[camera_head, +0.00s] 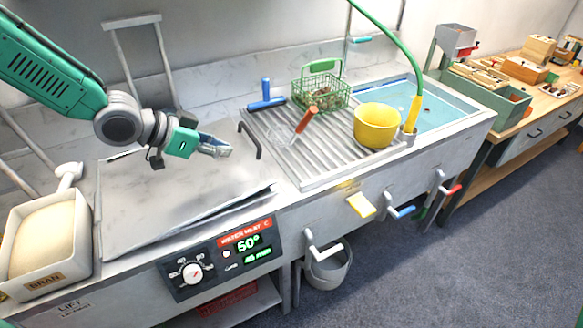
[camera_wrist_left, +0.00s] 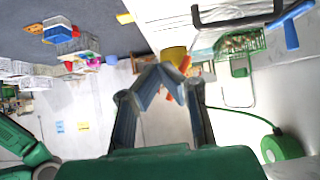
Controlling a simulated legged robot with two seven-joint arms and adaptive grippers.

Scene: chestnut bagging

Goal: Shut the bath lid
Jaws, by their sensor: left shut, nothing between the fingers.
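The bath lid (camera_head: 165,208) is a flat grey metal sheet over the left part of the counter. It lies low and nearly level, with a thin dark gap under its front right edge. Its dark bar handle (camera_head: 250,141) stands at the right edge; a dark bar handle (camera_wrist_left: 237,16) also shows at the top of the left wrist view. My left gripper (camera_head: 226,150) is shut and empty above the lid's back right part, left of the handle and apparently apart from it. Its closed fingers also show in the left wrist view (camera_wrist_left: 163,78). My right gripper is not in view.
A control panel (camera_head: 217,258) with a dial and a 50° display is on the front. A bran box (camera_head: 84,240) stands at the left. Right of the lid are a ribbed drainer (camera_head: 318,160), green basket (camera_head: 345,95), yellow pot (camera_head: 376,127) and blue basin (camera_head: 450,107).

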